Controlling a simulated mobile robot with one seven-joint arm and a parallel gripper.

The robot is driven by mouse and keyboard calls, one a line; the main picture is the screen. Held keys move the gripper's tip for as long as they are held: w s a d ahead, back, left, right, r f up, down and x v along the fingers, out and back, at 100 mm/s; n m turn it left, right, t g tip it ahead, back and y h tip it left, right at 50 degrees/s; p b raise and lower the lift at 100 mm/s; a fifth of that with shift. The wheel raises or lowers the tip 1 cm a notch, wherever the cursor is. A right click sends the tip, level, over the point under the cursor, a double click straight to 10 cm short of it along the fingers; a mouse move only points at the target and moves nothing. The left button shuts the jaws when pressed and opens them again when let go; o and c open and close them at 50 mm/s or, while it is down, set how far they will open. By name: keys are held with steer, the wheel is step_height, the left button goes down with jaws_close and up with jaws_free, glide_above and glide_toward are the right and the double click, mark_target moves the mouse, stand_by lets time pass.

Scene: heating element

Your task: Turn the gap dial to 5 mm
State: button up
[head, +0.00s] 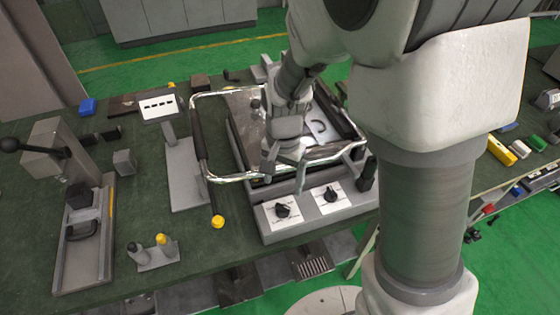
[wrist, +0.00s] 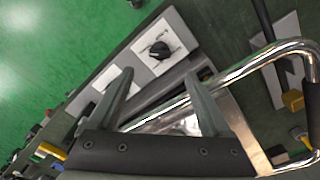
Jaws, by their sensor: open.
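A grey control panel (head: 318,212) at the front of the machine carries two black dials on white plates, a left dial (head: 283,210) and a right dial (head: 331,194). Their labels are too small to read, so I cannot tell which is the gap dial. My gripper (head: 284,166) is above the machine, behind the panel. In the wrist view my gripper (wrist: 160,74) is open with nothing between its fingers. One dial (wrist: 158,50), seemingly the left one, shows just beyond the fingertips, apart from them. The other plate is partly hidden by a finger.
A chrome rail frame (head: 232,179) surrounds the machine top close to my gripper, and passes behind the fingers in the wrist view. A lever press (head: 60,160) is far left.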

mark_target(283, 206)
step_height(283, 206, down, 10)
steer(key=shift+r+b, duration=0.1)
steer(key=shift+b, duration=0.5)
jaws_close()
